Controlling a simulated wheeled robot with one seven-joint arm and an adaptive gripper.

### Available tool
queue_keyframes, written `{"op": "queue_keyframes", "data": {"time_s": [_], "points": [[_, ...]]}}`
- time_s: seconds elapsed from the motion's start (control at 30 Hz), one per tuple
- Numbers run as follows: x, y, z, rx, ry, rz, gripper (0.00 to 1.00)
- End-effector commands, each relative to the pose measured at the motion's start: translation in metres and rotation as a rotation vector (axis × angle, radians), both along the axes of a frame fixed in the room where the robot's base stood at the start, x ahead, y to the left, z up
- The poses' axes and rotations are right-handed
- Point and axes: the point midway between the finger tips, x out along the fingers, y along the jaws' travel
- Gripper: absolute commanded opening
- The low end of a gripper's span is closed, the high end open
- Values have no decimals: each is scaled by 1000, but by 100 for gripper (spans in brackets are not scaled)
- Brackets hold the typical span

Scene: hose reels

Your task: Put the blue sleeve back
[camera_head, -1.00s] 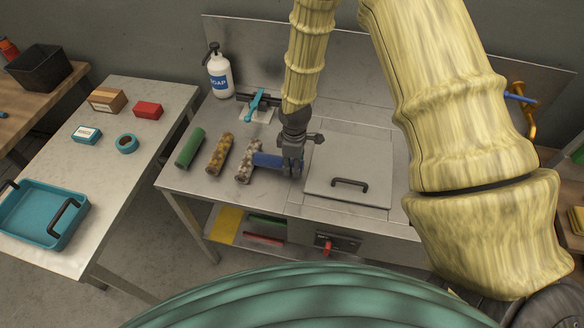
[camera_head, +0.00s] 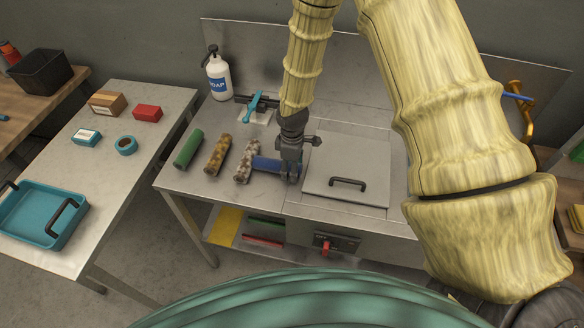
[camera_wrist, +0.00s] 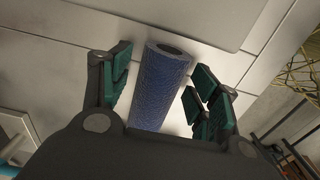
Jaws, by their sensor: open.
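The blue sleeve (camera_head: 266,164) lies on the metal bench, partly hidden behind my gripper (camera_head: 290,178) in the head view. In the wrist view the blue sleeve (camera_wrist: 160,88) is a textured cylinder with a dark hollow end. It lies between the open fingers of my gripper (camera_wrist: 155,90), with a visible gap on each side. To its left in the head view lie a mottled grey-white sleeve (camera_head: 244,160), a brown patterned sleeve (camera_head: 218,155) and a green sleeve (camera_head: 188,148). The mottled sleeve's near side is very close to the blue one.
A closed lid with a dark handle (camera_head: 347,183) is set in the bench right of my gripper. The left table holds a teal tray (camera_head: 38,236) and small boxes. The bench's front left is clear.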

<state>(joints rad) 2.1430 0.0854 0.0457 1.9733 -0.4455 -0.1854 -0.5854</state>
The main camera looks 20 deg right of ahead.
Motion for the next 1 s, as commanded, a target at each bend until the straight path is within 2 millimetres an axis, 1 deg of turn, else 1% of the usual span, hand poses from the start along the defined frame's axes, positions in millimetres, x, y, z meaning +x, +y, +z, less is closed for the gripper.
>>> {"op": "queue_keyframes", "data": {"time_s": [0.17, 0.8, 1.0], "points": [[1, 0, 14, 1, -3, -1, 61], [1, -1, 86, 1, -3, 0, 61], [0, -1, 104, 1, -1, -1, 61]]}}
